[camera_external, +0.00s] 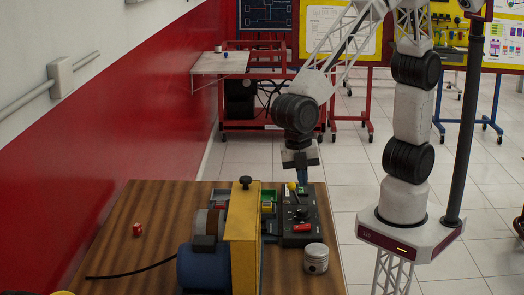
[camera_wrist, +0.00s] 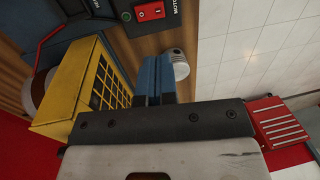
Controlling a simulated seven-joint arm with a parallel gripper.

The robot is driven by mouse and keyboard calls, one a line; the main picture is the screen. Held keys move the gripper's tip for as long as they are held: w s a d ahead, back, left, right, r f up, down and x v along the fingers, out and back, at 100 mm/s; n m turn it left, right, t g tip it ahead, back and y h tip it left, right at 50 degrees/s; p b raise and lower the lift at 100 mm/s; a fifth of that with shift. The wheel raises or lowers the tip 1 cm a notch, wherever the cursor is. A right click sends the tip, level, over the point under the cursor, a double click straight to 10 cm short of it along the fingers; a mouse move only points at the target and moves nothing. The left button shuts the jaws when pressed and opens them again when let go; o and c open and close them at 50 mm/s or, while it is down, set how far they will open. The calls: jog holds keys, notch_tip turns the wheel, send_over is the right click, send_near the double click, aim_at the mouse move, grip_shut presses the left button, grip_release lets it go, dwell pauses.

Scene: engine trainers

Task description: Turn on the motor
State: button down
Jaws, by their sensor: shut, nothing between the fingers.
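A dark control box (camera_external: 298,240) stands on the wooden table. It carries a red switch (camera_external: 302,228), a black knob and a yellow-tipped lever (camera_external: 292,186). In the wrist view the red switch (camera_wrist: 150,11) is at the top, beside the partly cut-off lettering "MOTO". A blue motor (camera_external: 203,266) sits left of the yellow housing (camera_external: 242,232), which also shows in the wrist view (camera_wrist: 75,97). My gripper (camera_external: 302,180) points down with its blue fingers together, near the far end of the box. Its fingers (camera_wrist: 155,76) are empty and apart from the switch.
A silver piston-like cylinder (camera_external: 316,259) stands at the box's near end. A small red cube (camera_external: 137,229) and a black cable (camera_external: 130,272) lie on the table's (camera_external: 150,205) left part. A red wheeled stand (camera_external: 265,124) is behind. The yellow housing stands tall beside the box.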

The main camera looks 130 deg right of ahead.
aim_at(303, 227)
jog(key=f, duration=0.4)
jog(key=s+f, duration=0.1)
jog(key=f, duration=0.3)
jog(key=a+f, duration=0.1)
jog(key=f, duration=0.3)
jog(key=shift+s+a+f, duration=0.1)
jog(key=shift+s+f, duration=0.05)
jog(key=shift+f, duration=0.05)
jog(key=shift+f, duration=0.15)
jog(key=shift+f+h, duration=0.1)
jog(key=shift+h, duration=0.2)
dwell(0.3)
jog(key=shift+w+d+r, duration=0.3)
jog(key=shift+w+d, duration=0.2)
jog(key=shift+r, duration=0.1)
dwell(0.3)
notch_tip(303, 227, up, 14)
jog(key=w+d, duration=0.1)
jog(key=shift+w+d, duration=0.15)
jog(key=shift+d, duration=0.05)
dwell(0.5)
jog(key=shift+s+a+f, duration=0.25)
jog(key=shift+s+a, duration=0.2)
dwell(0.8)
jog(key=shift+f, duration=0.1)
